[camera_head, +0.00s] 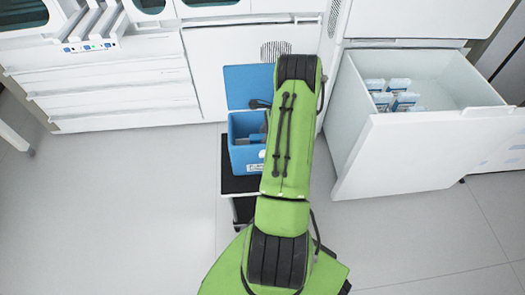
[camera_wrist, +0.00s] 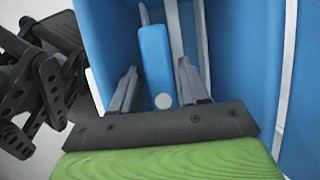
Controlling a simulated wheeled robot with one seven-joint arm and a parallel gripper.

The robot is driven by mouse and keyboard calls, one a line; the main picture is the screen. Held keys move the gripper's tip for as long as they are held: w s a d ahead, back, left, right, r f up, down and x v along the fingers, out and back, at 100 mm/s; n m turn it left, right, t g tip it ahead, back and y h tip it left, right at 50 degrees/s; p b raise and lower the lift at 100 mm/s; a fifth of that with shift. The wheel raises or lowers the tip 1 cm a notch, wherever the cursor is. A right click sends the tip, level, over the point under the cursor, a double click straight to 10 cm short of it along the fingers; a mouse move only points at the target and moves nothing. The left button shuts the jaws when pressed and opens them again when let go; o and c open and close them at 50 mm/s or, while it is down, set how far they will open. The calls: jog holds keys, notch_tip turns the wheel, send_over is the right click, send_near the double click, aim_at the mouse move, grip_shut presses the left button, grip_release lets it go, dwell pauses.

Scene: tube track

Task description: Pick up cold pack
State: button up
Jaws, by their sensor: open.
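A blue pack (camera_wrist: 155,62) with a round white spot stands in an open blue box (camera_wrist: 240,70), which also shows in the head view (camera_head: 246,158). It looks like the cold pack. In the wrist view my gripper (camera_wrist: 157,68) is open, with one finger on each side of the pack. I cannot tell whether the fingers touch it. In the head view my green arm hides the gripper and much of the box. Several white-and-blue packs (camera_head: 403,101) lie in an open white drawer (camera_head: 430,148) at the right.
The box's blue lid (camera_head: 247,85) is raised at the back. The box stands on a dark-topped stand (camera_head: 238,185). Grey upright strips (camera_wrist: 200,40) stand close to the pack inside the box. White cabinets (camera_head: 110,85) line the back. The floor at left and front right is clear.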

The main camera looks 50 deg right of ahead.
jog(key=x, duration=0.2)
jog(key=shift+f, duration=0.25)
jog(key=shift+r, duration=0.15)
jog(key=shift+c, duration=0.4)
grip_shut()
